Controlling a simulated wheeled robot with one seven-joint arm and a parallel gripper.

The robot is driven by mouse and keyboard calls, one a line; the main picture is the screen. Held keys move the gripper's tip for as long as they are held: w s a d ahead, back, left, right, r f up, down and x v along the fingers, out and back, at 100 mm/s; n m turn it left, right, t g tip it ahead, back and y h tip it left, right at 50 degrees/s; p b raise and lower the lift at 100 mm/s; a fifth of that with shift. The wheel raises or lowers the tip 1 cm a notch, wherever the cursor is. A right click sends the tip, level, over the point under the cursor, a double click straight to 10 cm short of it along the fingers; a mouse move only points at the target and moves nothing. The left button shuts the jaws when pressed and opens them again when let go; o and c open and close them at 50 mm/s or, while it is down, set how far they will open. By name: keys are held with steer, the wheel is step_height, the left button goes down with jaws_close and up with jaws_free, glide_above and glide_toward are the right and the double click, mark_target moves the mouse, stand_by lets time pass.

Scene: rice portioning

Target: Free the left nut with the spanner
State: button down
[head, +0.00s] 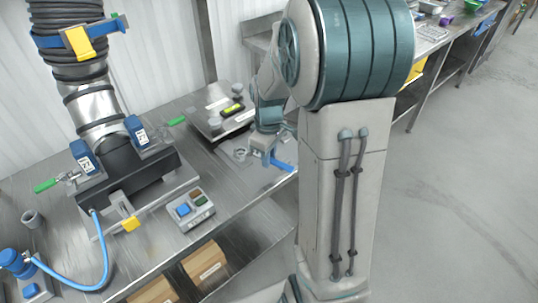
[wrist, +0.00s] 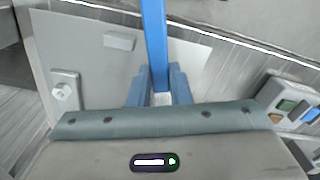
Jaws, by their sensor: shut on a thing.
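The blue spanner (wrist: 154,40) is held in my gripper (wrist: 159,97), whose two blue fingers are shut on it. In the wrist view its shaft runs up out of the frame. In the head view the spanner (head: 283,166) points right from the gripper (head: 262,158), near the bench's front edge. A pale nut or bolt head (wrist: 63,92) sits on a small plate left of the gripper in the wrist view. A metal fitting with a green handle (head: 45,185) is at the left of the duct clamp. I cannot tell which is the left nut.
The black clamp body (head: 125,175) with a ribbed duct (head: 70,50) stands on the bench at left. A control box (head: 188,208) with a blue button is between it and my gripper; it also shows in the wrist view (wrist: 290,105). A blue hose (head: 85,287) curves at the front left.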

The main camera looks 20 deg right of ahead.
steer(key=shift+r+p, duration=1.5)
steer(key=shift+r, duration=0.55)
